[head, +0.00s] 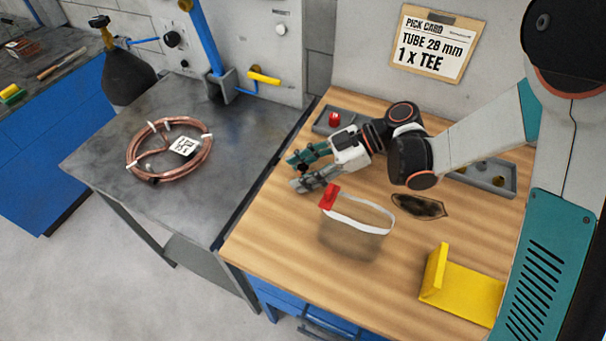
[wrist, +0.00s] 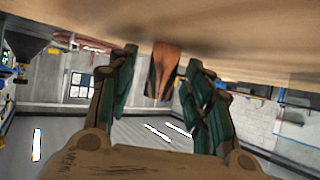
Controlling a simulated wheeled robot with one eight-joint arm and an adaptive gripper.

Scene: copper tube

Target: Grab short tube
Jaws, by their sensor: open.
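My gripper (head: 303,168) is over the left part of the wooden bench, its teal fingers pointing left and spread apart. In the wrist view, which looks upside down, both fingers (wrist: 163,95) show, with a copper-brown piece (wrist: 165,62) in the gap between them, against the wooden surface. It may be the short tube, but its shape is not clear. It seems clear of both fingers. In the head view I cannot make out a short tube; the fingers may hide it.
A copper coil (head: 135,150) lies on the grey bench at left. A see-through thing with a white rim and red clip (head: 330,195) stands just in front of my gripper. A dark patch (head: 418,206), yellow bracket (head: 470,290) and grey trays (head: 505,188) are on the wooden bench.

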